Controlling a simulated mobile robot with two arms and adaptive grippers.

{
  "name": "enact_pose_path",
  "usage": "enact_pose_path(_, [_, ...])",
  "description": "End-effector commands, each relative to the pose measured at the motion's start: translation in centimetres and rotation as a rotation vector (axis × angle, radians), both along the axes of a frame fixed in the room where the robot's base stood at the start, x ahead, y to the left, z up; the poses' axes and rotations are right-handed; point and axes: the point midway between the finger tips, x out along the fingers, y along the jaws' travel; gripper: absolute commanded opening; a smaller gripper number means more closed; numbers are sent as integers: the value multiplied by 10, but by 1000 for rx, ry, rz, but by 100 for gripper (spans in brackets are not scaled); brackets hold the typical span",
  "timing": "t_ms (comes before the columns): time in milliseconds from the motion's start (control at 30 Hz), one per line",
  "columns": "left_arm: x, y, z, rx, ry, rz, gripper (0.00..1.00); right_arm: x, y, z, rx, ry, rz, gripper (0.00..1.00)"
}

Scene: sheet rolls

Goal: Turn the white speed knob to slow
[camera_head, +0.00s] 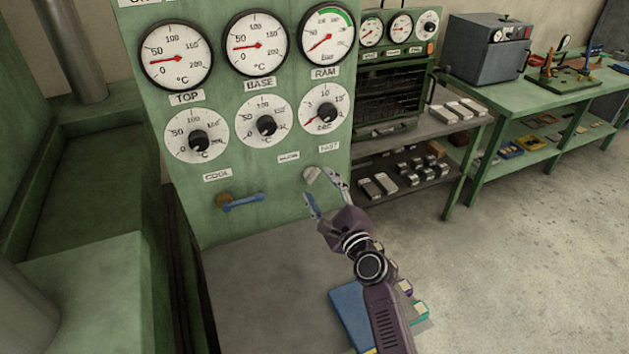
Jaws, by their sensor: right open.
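The pale speed knob (311,174) is on the lower right of the green control panel (270,185), below a FAST label (329,148) and a smaller label that I cannot read clearly. My right gripper (325,191) is open just below and right of the knob. Its fingertips are spread, one close to the knob's right side and one below it. I cannot tell whether they touch the knob. The knob's exact pointing direction is unclear. No slow label is legible. My left gripper is not in view.
Gauges and dark dial knobs (267,125) fill the panel above. A grey surface (265,285) lies below. A shelf (415,190) with metal blocks and a green bench (500,105) stand right.

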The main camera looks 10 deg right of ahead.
Motion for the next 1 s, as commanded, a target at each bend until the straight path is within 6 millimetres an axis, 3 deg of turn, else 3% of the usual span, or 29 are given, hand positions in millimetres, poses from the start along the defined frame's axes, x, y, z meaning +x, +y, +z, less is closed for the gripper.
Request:
enact_pose_path(233, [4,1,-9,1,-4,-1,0,28,6,-1,-1,0,0,52])
enact_pose_path(433, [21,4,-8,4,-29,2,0,34,7,-1,-2,2,1,52])
enact_pose_path(633, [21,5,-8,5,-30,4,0,34,7,-1,-2,2,1,51])
enact_pose_path(1000, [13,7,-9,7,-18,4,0,34,7,-1,-2,2,1,10])
